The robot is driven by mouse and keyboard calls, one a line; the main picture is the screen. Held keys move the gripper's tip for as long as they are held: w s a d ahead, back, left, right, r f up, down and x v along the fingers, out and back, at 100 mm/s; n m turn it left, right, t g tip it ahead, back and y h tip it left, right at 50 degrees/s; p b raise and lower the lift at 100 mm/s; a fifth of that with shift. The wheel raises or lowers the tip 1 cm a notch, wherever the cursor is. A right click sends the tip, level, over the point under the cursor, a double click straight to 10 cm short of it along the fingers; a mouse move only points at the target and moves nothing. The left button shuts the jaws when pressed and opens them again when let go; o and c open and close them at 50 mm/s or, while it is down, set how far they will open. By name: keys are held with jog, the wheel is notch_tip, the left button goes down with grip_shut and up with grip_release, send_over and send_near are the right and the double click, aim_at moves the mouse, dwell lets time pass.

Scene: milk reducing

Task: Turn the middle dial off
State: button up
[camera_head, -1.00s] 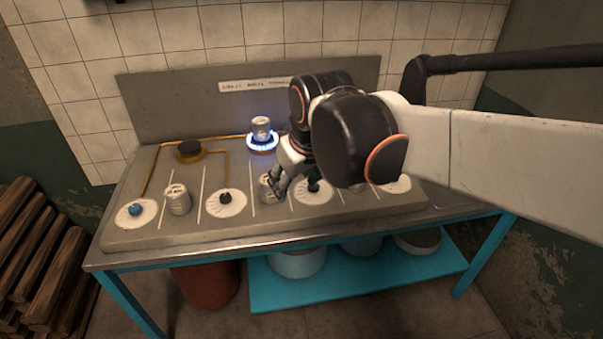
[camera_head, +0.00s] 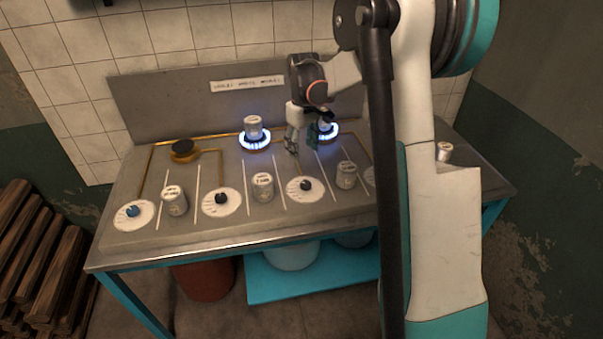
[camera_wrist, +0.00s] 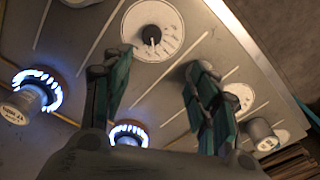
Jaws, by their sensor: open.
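A row of round white dials runs along the panel's front. The left dial (camera_head: 134,213) has a blue knob. Another dial (camera_head: 222,199) and the dial near the row's middle (camera_head: 305,188) have black knobs. A further dial (camera_head: 370,177) is mostly hidden by my arm. My gripper (camera_head: 291,147) is open and empty, behind the middle-row dial and apart from it, between two lit burners. In the wrist view a dial (camera_wrist: 151,40) with a black knob lies beyond the open fingers (camera_wrist: 155,70).
A lit burner (camera_head: 255,146) carries a can (camera_head: 253,127). Another lit burner (camera_head: 331,127) is partly behind my gripper. The left burner (camera_head: 184,151) is unlit. Cans (camera_head: 174,200), (camera_head: 263,186) and (camera_head: 346,175) stand between the dials. Firewood (camera_head: 40,260) lies at left.

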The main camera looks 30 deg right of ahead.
aim_at(306, 183)
jog(key=f+b, duration=0.1)
jog(key=f, duration=0.4)
jog(key=d+f+b, duration=0.1)
jog(key=f, duration=0.4)
jog(key=w+f+b, duration=0.1)
jog(key=f, duration=0.5)
jog(key=shift+d+b, duration=0.35)
jog(key=shift+d, duration=0.05)
jog(key=c, duration=1.1)
